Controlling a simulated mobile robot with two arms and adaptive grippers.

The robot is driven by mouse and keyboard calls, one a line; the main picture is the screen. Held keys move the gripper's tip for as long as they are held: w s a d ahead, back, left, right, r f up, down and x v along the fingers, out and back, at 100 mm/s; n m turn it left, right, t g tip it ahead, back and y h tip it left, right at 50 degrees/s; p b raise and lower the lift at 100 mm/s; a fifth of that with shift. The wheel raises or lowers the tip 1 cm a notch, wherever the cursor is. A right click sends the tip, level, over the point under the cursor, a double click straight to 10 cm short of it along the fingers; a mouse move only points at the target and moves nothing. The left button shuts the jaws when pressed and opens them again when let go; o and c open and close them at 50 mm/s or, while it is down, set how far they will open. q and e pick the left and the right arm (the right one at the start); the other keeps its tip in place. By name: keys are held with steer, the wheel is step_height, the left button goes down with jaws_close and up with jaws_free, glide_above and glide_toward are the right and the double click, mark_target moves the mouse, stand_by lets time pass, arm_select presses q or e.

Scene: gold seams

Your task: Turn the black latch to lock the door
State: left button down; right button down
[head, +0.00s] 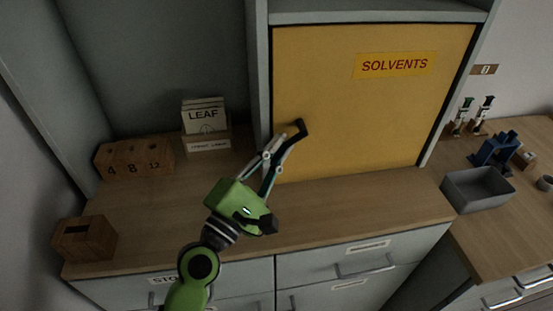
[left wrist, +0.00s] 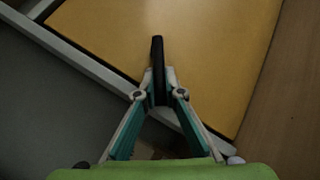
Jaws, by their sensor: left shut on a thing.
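The yellow door (head: 365,120) with the SOLVENTS label sits within its grey cabinet frame and looks closed. The black latch (head: 302,127) is at the door's left side, low down, and slants in the head view. My left gripper (head: 292,138) is at the latch, its fingers shut on it. In the left wrist view the black latch (left wrist: 157,54) stands upright between the fingertips of my left gripper (left wrist: 158,88), with its far end sticking out beyond them. The yellow door (left wrist: 205,35) lies behind it. The latch's base is partly hidden by the fingers. My right gripper is not in view.
The wooden counter (head: 355,205) before the door is mostly clear. A grey bin (head: 478,190) and blue device (head: 495,148) stand on the right.

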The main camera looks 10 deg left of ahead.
arm_select(q)
steer(key=shift+d+f+n+t+b, duration=0.15)
steer(key=shift+f+n+t+b, duration=0.15)
steer(key=shift+n+t+b, duration=0.15)
steer(key=c, duration=2.1)
jaws_free()
steer(key=v, duration=0.7)
steer(key=shift+s, duration=0.2)
